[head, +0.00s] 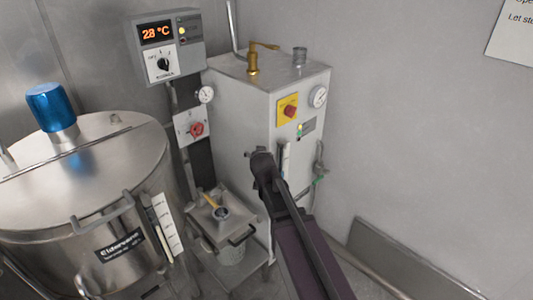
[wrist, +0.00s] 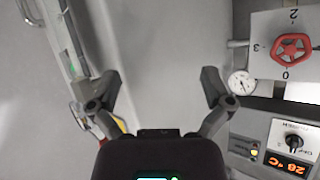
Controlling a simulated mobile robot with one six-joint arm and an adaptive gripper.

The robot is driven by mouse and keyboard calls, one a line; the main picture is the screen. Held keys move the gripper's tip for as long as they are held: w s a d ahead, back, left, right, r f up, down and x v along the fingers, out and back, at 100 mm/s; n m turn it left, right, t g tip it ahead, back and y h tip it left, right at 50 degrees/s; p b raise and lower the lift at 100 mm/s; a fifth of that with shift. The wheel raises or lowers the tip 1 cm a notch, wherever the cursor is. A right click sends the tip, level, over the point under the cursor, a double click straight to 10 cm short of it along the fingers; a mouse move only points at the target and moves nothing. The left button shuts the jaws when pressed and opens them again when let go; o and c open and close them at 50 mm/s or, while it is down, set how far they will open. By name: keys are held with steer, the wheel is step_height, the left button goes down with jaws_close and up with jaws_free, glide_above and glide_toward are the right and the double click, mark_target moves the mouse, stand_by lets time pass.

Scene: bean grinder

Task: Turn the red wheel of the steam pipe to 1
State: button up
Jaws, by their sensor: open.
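The red wheel (wrist: 289,48) sits on a pale plate at the right of the wrist view, which is turned upside down. The marks 2, 3 and 0 show around it; the mark 1 is not visible, and I cannot tell where the wheel points. In the head view the small red wheel (head: 196,130) is on a plate left of the white boiler cabinet. My gripper (wrist: 160,84) is open and empty, its fingers spread before the grey cabinet side. It is apart from the wheel, to its left in the wrist view. In the head view my dark arm reaches up to the cabinet front.
A control box (head: 168,48) reading 28 °C hangs above the wheel. A gauge (wrist: 241,83) is close to the wheel. The white cabinet (head: 240,105) with a yellow-backed red knob (head: 288,108) stands right of it. A large steel kettle (head: 85,195) is at left, a lidded bin (head: 220,225) below.

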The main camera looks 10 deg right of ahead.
steer(key=shift+s+d+r+g+h+p, duration=0.1)
steer(key=shift+s+d+g+p, duration=0.35)
steer(key=shift+s+p, duration=0.2)
steer(key=shift+s+d+r+g+h+p, duration=0.1)
steer(key=shift+s+d+r+g+p, duration=0.05)
steer(key=shift+s+d+g+p, duration=0.35)
steer(key=shift+s+d+r+g+h+p, duration=0.1)
steer(key=shift+s+d+g+p, duration=0.2)
steer(key=shift+s+p, duration=0.4)
steer(key=shift+s, duration=0.1)
steer(key=s+d+f+n+g+p, duration=0.1)
steer(key=s+g, duration=0.4)
steer(key=s, duration=0.5)
steer(key=s+d+n+g+y+p, duration=0.1)
steer(key=s+g+p, duration=0.3)
steer(key=s, duration=0.7)
steer(key=shift+s+d+f+g, duration=0.15)
steer(key=shift+d+f+g, duration=0.25)
steer(key=shift+d+g, duration=0.25)
steer(key=shift+a, duration=0.1)
